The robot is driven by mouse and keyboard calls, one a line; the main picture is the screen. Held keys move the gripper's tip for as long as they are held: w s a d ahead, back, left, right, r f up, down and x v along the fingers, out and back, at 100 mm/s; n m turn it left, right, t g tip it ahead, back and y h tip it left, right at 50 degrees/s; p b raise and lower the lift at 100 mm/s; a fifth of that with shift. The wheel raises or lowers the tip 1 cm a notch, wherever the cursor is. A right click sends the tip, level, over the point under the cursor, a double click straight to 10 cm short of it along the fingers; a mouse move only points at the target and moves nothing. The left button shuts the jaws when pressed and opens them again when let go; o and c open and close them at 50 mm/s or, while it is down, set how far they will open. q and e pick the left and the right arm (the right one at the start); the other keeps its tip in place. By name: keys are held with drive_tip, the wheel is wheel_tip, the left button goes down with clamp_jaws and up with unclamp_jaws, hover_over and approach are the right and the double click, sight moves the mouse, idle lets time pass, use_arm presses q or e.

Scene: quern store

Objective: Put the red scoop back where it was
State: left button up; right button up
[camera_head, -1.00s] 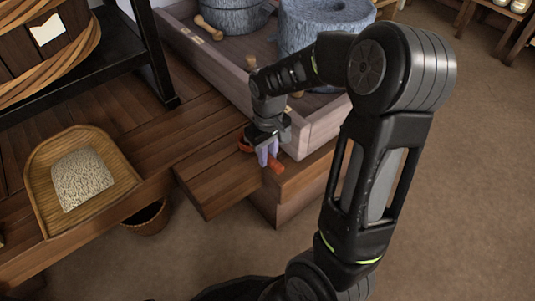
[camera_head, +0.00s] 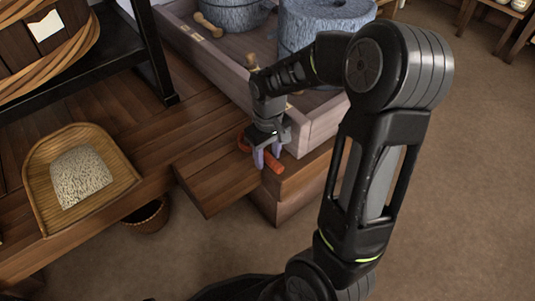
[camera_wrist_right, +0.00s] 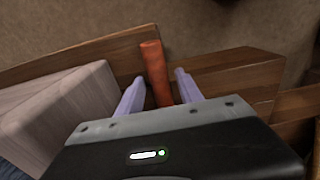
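The red scoop (camera_head: 272,165) lies on a wooden ledge (camera_head: 215,180) beside the corner of the pale wooden trough. Its handle points toward the front right, and its round end shows partly behind my gripper. My right gripper (camera_head: 267,160) is open, low over the handle, with one lilac finger on each side. In the right wrist view the handle (camera_wrist_right: 155,72) lies between the spread fingers (camera_wrist_right: 159,77), with a gap on both sides. The scoop's bowl is hidden there by the gripper body. My left gripper is not in view.
The pale trough (camera_head: 310,140) holds grey stone querns (camera_head: 320,35) and stands close beside my gripper. A woven tray (camera_head: 40,190) of grain (camera_head: 80,177) lies at the left, with a small basket (camera_head: 148,215) below.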

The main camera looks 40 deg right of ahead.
sight(267, 155)
wheel_tip(267, 155, up, 7)
drive_tip(key=p, duration=0.3)
drive_tip(key=shift+f, duration=0.2)
drive_tip(key=shift+r, duration=0.65)
